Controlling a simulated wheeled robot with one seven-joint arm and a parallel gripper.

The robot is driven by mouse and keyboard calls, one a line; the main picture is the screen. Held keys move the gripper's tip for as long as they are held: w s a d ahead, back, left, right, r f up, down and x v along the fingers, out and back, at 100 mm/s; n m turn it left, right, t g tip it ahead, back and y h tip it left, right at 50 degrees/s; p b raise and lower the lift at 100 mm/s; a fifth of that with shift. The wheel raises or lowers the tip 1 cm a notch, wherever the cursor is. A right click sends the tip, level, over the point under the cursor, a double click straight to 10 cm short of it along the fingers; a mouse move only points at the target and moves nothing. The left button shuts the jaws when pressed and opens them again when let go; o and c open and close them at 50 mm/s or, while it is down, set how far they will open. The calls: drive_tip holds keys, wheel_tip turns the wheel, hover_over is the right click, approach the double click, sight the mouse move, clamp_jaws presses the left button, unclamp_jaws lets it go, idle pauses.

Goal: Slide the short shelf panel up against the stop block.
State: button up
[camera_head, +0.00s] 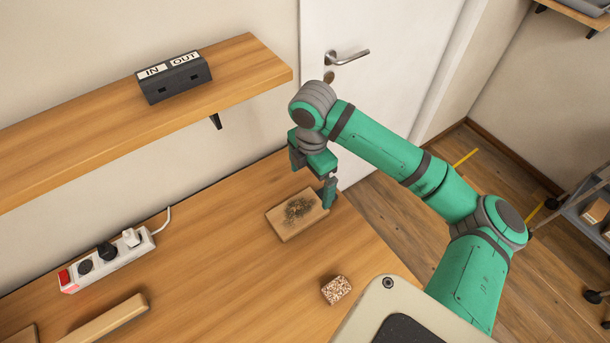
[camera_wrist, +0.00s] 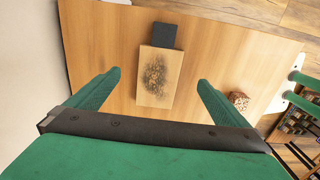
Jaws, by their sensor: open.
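The short shelf panel (camera_head: 285,222) is a flat light-wood board with a dark smudge, lying on the table below my gripper. In the wrist view the panel (camera_wrist: 146,95) shows between my finger lines. A dark grey block (camera_wrist: 165,36), which looks like the stop block, lies in line with its far end; I see no clear gap, but cannot tell whether they touch. In the head view my gripper hides this block.
A speckled reddish block (camera_head: 336,290) sits on the table beside the panel. A power strip (camera_head: 107,262) and a long wooden bar (camera_head: 106,319) lie to the left. A wall shelf (camera_head: 120,118) holds an IN/OUT box (camera_head: 174,78). Table around the panel is mostly clear.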

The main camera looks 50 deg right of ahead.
sight(309, 204)
drive_tip(key=shift+w, duration=0.1)
drive_tip(key=f, duration=0.9)
drive_tip(key=shift+s+f, duration=0.25)
drive_tip(key=shift+w+f, duration=0.1)
drive_tip(key=shift+f, duration=0.55)
drive_tip(key=shift+w, duration=0.1)
drive_tip(key=c, duration=1.3)
drive_tip(key=o, duration=1.3)
drive_tip(key=shift+a+r, duration=0.1)
